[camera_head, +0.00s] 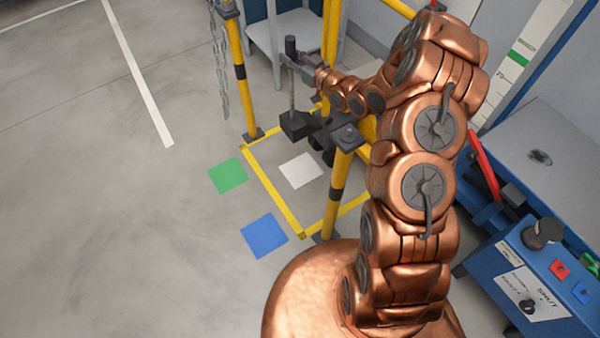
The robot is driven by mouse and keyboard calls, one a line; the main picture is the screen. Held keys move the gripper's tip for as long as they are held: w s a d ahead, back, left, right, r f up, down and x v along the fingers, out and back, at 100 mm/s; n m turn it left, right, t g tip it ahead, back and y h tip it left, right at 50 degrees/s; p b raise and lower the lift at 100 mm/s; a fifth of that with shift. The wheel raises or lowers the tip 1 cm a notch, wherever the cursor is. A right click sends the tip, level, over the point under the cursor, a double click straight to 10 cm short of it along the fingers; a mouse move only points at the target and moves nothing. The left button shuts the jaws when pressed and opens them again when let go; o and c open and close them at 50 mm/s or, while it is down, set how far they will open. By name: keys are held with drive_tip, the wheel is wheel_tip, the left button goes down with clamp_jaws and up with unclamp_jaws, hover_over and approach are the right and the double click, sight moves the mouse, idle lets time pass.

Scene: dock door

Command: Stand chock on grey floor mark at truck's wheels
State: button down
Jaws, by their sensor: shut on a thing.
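My gripper (298,62) is at the end of the copper arm, at the upper middle of the view. It is shut on the upright handle of the dark chock (296,126). The chock's block hangs at the lower end of a thin rod. It appears just beyond the light grey floor mark (298,171); I cannot tell its exact height above the floor. The mark is bare, inside a yellow floor outline. No truck wheel can be made out clearly; dark shapes (322,145) beside the chock are partly hidden by a post and my arm.
Yellow-black posts (238,70) (338,190) stand at the outline's corners, and a chain (220,65) hangs at the left one. A green mark (228,175) and blue mark (264,235) lie outside. A blue control box (530,285) is at right. Left floor is clear.

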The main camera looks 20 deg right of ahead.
sight(293, 107)
drive_tip(key=f+b, duration=2.1)
drive_tip(key=f, duration=0.1)
drive_tip(key=shift+w, duration=0.35)
drive_tip(key=shift+f+b, duration=2.15)
drive_tip(key=shift+f, duration=2.95)
drive_tip(key=c, duration=0.8)
unclamp_jaws()
drive_tip(key=shift+f, duration=0.1)
drive_tip(key=shift+r+p+v, duration=0.1)
drive_tip(key=shift+p+v, duration=0.95)
drive_tip(key=shift+v, duration=1.95)
drive_tip(key=shift+r+p+v, duration=0.15)
drive_tip(key=shift+p+v, duration=0.9)
drive_tip(key=shift+v, duration=2)
